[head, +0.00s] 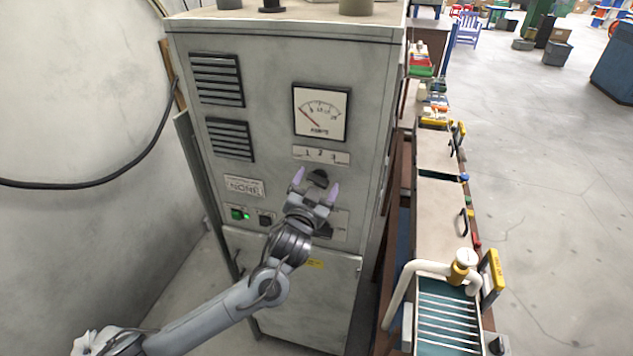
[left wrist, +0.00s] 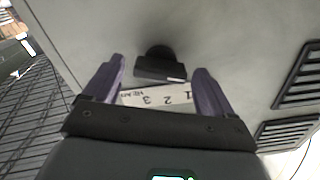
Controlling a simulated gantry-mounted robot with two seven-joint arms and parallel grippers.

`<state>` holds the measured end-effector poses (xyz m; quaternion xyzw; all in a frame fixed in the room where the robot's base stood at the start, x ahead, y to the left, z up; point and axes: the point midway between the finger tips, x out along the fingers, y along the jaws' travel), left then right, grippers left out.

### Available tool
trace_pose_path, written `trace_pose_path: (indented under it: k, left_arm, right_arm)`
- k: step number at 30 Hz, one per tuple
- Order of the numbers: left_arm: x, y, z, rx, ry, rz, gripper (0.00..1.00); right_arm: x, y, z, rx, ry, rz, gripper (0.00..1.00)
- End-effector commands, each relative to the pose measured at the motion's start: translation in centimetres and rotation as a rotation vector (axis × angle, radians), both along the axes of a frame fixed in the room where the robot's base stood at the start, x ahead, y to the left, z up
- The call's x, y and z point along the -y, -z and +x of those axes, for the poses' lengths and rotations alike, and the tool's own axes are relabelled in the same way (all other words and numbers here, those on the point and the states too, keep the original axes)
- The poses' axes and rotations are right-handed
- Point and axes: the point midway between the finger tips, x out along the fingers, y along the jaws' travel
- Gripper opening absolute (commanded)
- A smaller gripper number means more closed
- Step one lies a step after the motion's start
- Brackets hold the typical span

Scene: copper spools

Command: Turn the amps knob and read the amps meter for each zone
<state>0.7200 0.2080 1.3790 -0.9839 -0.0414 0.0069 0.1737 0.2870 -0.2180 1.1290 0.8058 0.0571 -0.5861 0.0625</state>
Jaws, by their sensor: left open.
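The grey cabinet (head: 280,70) carries the amps meter (head: 321,112), a white dial with a red needle lying toward the left end of its scale. Below it is a zone label strip (head: 321,156) marked 1, 2, 3; it also shows upside down in the left wrist view (left wrist: 157,97). The black amps knob (head: 318,179) sits just under the strip. My left gripper (head: 314,189) is open, its purple fingers on either side of the knob. In the left wrist view the knob (left wrist: 158,66) shows just beyond the fingertips (left wrist: 160,75); contact is not visible. My right gripper is not in view.
A green lit switch (head: 237,214) and a black switch (head: 266,219) are on the cabinet, left of my gripper. Two vents (head: 217,80) are at upper left. A line of tanks with a white pipe (head: 400,290) stands to the right. Open floor (head: 540,180) lies beyond.

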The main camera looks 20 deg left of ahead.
Motion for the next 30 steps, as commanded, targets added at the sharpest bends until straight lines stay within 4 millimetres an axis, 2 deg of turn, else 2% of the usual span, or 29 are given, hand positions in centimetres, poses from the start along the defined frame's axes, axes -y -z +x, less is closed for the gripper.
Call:
trace_pose_path:
  k: [10, 20, 30]
  left_arm:
    - [-0.01, 0.03, 0.24, 0.000, 0.000, 0.000, 0.84]
    - [-0.01, 0.03, 0.22, -0.001, 0.000, 0.000, 0.33]
    - [0.01, 0.01, 0.22, -0.005, 0.000, 0.050, 0.33]
  right_arm:
    - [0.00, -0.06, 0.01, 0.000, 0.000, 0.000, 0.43]
    - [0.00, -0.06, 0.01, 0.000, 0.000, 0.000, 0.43]
    - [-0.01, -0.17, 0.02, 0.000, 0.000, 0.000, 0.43]
